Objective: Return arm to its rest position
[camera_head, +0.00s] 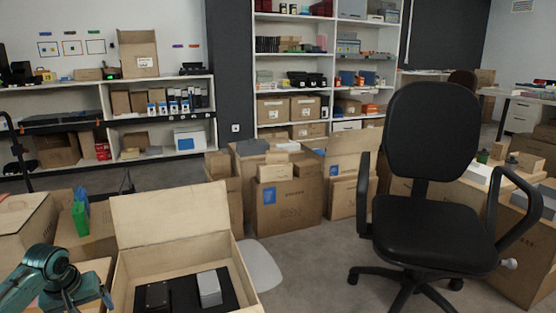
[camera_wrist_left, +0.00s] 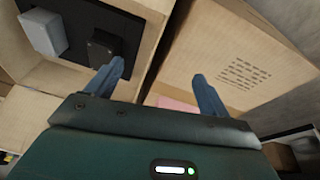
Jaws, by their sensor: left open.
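My left gripper (camera_wrist_left: 160,75) shows in the left wrist view with its two blue fingers spread and nothing between them. In the head view my teal left arm (camera_head: 45,262) is bent at the lower left corner, to the left of an open carton (camera_head: 170,215); the fingers are hard to make out there. The carton holds a black insert with a dark box (camera_head: 157,296) and a light grey box (camera_head: 209,288). Both boxes also show in the wrist view, the grey one (camera_wrist_left: 43,33) at the upper left and the dark one (camera_wrist_left: 103,47) beside it. My right gripper is not in view.
More cartons stand at the left (camera_head: 25,225), with a green item (camera_head: 80,217) there. Stacked cartons (camera_head: 288,205) stand behind. A black office chair (camera_head: 430,225) is at the right. Shelves (camera_head: 105,105) line the back wall. Grey floor (camera_head: 310,260) is open between carton and chair.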

